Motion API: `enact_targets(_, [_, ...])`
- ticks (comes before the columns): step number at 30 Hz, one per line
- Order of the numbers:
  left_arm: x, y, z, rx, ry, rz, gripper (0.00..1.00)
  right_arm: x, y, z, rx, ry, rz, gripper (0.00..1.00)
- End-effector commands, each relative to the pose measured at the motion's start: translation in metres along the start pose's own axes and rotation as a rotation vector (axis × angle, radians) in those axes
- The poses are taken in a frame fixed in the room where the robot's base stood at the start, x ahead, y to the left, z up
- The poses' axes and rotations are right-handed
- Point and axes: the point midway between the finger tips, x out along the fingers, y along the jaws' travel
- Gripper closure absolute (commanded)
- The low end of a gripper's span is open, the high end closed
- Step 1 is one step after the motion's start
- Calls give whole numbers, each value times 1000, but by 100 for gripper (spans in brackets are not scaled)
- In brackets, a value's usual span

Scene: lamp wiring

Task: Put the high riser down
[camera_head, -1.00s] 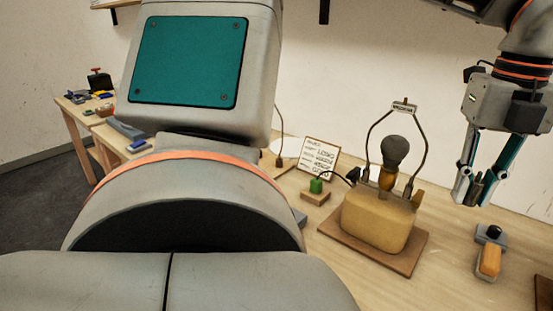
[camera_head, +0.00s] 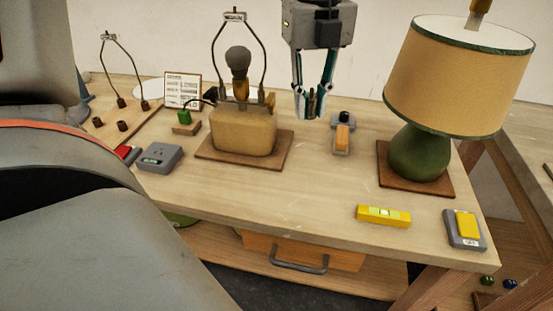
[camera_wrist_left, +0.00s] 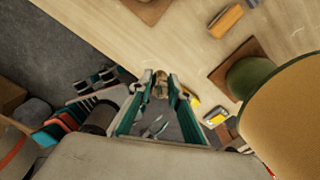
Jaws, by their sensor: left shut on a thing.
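My left gripper (camera_head: 314,112) hangs fingers-down over the back of the workbench, right of the yellow lamp body. It is shut on a small part between its fingertips. In the left wrist view this part (camera_wrist_left: 160,86) looks brassy and short. It may be the high riser, but it is too small to tell for sure. The gripper also shows in the left wrist view (camera_wrist_left: 161,92). I cannot tell whether the part touches the bench. My right gripper is not in view.
The yellow lamp body (camera_head: 243,132) with bulb and harp stands left of the gripper. The shaded green lamp (camera_head: 420,152) stands further right. A yellow level (camera_head: 384,215) lies near the front edge. The bench front middle is clear.

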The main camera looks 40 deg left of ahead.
Motion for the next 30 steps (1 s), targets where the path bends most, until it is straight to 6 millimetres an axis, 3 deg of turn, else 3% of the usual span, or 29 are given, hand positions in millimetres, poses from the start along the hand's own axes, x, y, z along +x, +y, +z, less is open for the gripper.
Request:
enact_targets(7, [60, 1, -1, 2, 7, 9, 100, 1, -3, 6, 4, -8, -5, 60])
enact_targets(15, [123, 1, -1, 2, 5, 8, 100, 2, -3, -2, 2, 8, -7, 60])
enact_targets(18, [140, 1, 0, 1, 4, 5, 100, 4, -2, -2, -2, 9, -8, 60])
enact_targets(26, [156, 1, 0, -1, 2, 3, 100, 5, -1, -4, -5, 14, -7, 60])
enact_targets(30, [175, 1, 0, 0, 4, 5, 100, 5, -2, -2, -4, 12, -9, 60])
